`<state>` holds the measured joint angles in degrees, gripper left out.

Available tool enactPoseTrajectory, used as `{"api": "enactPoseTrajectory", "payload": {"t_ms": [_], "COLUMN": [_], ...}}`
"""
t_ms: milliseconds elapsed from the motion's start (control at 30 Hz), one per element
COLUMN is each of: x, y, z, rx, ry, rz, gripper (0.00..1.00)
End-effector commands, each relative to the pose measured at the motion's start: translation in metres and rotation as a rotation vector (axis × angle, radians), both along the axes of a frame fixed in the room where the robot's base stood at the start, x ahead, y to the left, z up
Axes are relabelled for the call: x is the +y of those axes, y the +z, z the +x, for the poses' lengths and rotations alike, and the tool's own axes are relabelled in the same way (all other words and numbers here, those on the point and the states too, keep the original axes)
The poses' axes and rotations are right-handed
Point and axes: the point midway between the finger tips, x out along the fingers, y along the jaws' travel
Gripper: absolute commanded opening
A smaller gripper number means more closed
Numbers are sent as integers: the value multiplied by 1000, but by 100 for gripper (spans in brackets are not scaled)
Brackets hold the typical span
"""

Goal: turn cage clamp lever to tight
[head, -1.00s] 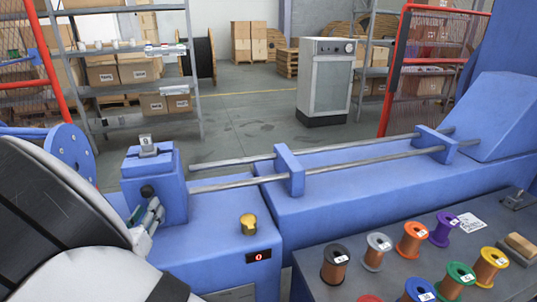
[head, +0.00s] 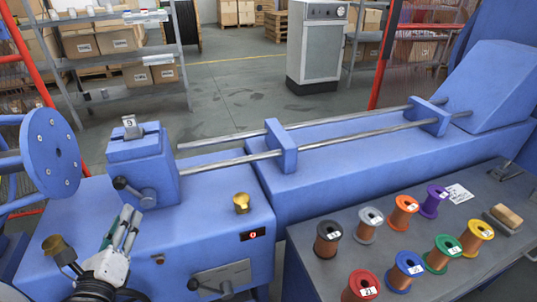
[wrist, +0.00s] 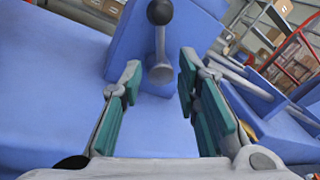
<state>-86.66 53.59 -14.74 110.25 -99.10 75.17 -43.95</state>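The cage clamp lever is a short metal rod with a black ball knob (head: 120,183). It sits on the front face of a blue block (head: 145,172) at the left of the machine. In the head view the rod runs from its hub up and left to the knob. In the wrist view the knob (wrist: 160,12) is at top centre, with the rod running down to a round hub. My gripper (head: 130,216) is just below and in front of the lever. Its green-padded fingers (wrist: 160,70) are apart, with nothing between the pads; the hub appears beyond the gap.
A blue disc (head: 51,152) stands left of the block. A brass-knobbed lever (head: 57,248) is near my wrist at lower left. Several wire spools stand on the grey table (head: 318,278).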

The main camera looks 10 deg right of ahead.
Motion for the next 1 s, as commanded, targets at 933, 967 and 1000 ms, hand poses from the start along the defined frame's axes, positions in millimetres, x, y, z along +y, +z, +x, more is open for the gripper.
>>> {"api": "enactPoseTrajectory", "payload": {"t_ms": [933,967,1000], "x": [-91,-96,-102], "y": [52,55,58], "z": [-14,-12,-9], "rx": [89,92,97], "ry": [-323,-341,-364], "rz": [220,233,249], "gripper": [30,30,30]}}
